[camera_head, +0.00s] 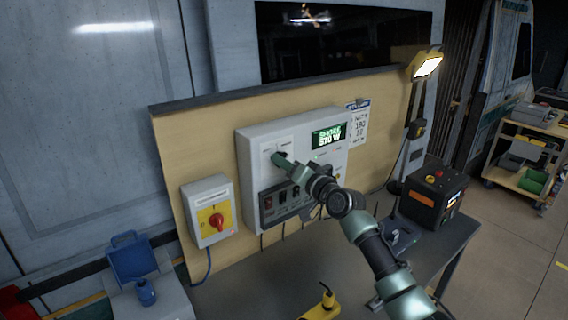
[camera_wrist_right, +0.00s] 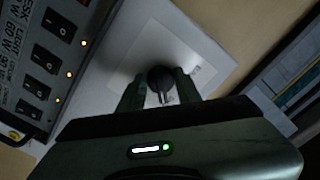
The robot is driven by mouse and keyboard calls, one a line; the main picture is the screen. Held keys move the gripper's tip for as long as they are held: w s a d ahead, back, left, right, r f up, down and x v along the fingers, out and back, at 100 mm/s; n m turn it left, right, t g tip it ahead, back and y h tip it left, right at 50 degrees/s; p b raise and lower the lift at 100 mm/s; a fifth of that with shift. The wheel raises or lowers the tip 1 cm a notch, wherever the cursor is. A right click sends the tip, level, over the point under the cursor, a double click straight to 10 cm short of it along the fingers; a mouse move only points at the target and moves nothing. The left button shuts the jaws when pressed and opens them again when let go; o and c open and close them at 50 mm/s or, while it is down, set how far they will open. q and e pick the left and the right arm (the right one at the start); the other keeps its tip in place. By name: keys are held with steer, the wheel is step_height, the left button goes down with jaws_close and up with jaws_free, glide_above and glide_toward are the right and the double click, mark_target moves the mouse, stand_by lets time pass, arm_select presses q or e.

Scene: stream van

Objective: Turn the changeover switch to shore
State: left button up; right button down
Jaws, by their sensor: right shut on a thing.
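The changeover switch, a dark round knob (camera_wrist_right: 160,78), sits on a pale plate on the grey wall panel (camera_head: 251,150). My right gripper (camera_head: 281,160) reaches the upper left of this panel and hides most of the knob in the head view. In the right wrist view its two fingers (camera_wrist_right: 160,92) stand on either side of the knob, shut on it. A small pointer mark shows on the knob; the position labels are too small to read. The panel's green display (camera_head: 329,136) appears to read "SHORE" and "570 W". My left gripper is not in view.
A grey box with a red rotary switch on yellow (camera_head: 218,222) hangs left of the panel. Below the knob is a row of rocker switches (camera_wrist_right: 44,60) with lit lamps. A black-and-orange power unit (camera_head: 425,206) stands at right, under a lit work lamp (camera_head: 426,66).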

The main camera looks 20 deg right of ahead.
stand_by(0.4)
steer(key=c, duration=1)
jaws_free()
steer(key=b+v, duration=0.2)
steer(key=v, duration=0.6)
